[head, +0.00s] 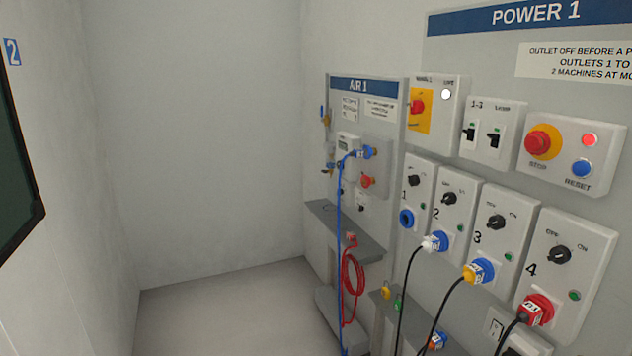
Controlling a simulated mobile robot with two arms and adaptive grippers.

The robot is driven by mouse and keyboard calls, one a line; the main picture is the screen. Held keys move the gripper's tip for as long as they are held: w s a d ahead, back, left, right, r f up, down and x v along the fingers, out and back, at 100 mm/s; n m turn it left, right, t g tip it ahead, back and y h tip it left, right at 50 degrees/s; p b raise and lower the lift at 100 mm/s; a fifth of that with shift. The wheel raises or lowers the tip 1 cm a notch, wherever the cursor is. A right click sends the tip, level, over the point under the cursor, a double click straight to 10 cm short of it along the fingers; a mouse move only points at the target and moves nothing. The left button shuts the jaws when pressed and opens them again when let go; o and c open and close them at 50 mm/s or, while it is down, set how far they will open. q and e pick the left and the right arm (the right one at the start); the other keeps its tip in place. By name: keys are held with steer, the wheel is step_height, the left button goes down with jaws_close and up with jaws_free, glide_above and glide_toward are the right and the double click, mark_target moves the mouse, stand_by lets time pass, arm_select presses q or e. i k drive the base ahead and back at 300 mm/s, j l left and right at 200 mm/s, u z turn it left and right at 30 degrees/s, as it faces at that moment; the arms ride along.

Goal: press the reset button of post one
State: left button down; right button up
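The blue reset button (581,168) is on the right of a white box on the POWER 1 board (448,77), above the word RESET. A lit red lamp (589,140) is above it. Left of it is a red stop knob (538,143) on a yellow disc. The button is unobstructed in the head view. Neither of my grippers is in view.
The AIR 1 board (335,100) is further back with blue and red hoses. A grey shelf (345,232) juts out. The floor (220,310) is clear.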

mark_target(579, 168)
steer(key=z, duration=1.25)
